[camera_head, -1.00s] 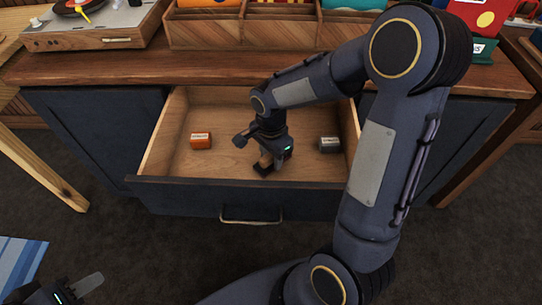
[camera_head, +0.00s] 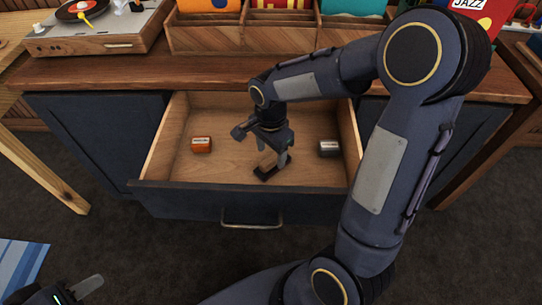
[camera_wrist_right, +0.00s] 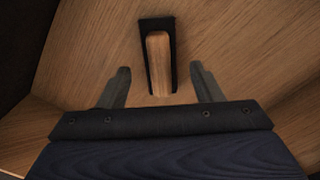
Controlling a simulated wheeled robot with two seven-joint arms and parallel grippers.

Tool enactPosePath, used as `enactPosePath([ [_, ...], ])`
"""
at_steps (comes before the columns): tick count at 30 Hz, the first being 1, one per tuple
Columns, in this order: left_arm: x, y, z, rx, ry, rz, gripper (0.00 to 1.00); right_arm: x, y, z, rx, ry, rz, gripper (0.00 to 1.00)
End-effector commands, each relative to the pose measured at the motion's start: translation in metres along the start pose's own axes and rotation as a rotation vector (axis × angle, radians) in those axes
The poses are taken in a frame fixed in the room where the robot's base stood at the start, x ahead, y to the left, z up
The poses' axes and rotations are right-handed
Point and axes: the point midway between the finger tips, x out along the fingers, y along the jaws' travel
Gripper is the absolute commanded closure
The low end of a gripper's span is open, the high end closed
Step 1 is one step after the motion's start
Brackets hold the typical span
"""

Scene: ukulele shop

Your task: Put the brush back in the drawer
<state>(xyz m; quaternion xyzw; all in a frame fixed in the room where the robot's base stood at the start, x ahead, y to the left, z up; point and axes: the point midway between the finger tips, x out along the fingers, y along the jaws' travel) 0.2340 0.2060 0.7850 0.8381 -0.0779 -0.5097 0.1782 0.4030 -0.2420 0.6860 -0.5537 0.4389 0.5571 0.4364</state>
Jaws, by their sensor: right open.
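The brush, with a pale wooden handle and a black base, rests on the floor of the open drawer (camera_head: 230,176), near its front, in the head view (camera_head: 262,174). In the right wrist view the brush (camera_wrist_right: 159,62) lies between and just beyond the fingertips, with clear gaps on both sides. My right gripper (camera_wrist_right: 160,76) is open and empty, just above the brush. In the head view the right gripper (camera_head: 275,152) partly covers the brush. My left gripper (camera_head: 82,292) is at the bottom left corner, mostly cut off, with one finger showing.
An orange box (camera_head: 201,144) sits left in the drawer and a grey box (camera_head: 329,147) right. The wooden counter (camera_head: 210,73) above holds a turntable (camera_head: 95,35) and record bins (camera_head: 205,35). The drawer front has a metal handle (camera_head: 251,225).

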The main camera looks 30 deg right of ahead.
Motion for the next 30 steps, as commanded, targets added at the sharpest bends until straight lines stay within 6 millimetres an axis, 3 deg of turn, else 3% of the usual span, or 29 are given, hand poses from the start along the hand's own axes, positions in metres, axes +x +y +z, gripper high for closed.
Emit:
enactPosePath([
  [1,-0.006,0.003,-0.003,0.0,0.0,0.0,0.64,-0.017,-0.001,0.0,0.001,0.001,-0.006,0.41],
  [6,-0.014,0.006,-0.007,0.0,0.0,0.0,0.64,-0.052,-0.001,0.0,0.0,0.0,-0.004,0.41],
  [14,-0.019,0.009,-0.009,0.0,0.0,0.0,0.64,-0.079,0.001,0.0,-0.005,-0.002,-0.003,0.41],
  [17,-0.019,0.009,-0.01,0.0,0.0,0.0,0.64,-0.089,0.011,0.001,-0.058,-0.021,-0.031,0.41],
  [20,-0.019,0.009,-0.009,0.0,0.0,0.0,0.64,-0.103,0.035,0.007,-0.199,-0.056,-0.107,0.41],
  [24,-0.019,0.009,-0.009,0.0,0.0,0.0,0.64,-0.121,0.084,0.025,-0.509,-0.073,-0.284,0.41],
  [30,-0.019,0.009,-0.009,0.0,0.0,0.0,0.64,-0.126,0.137,0.057,-0.925,0.038,-0.518,0.41],
])
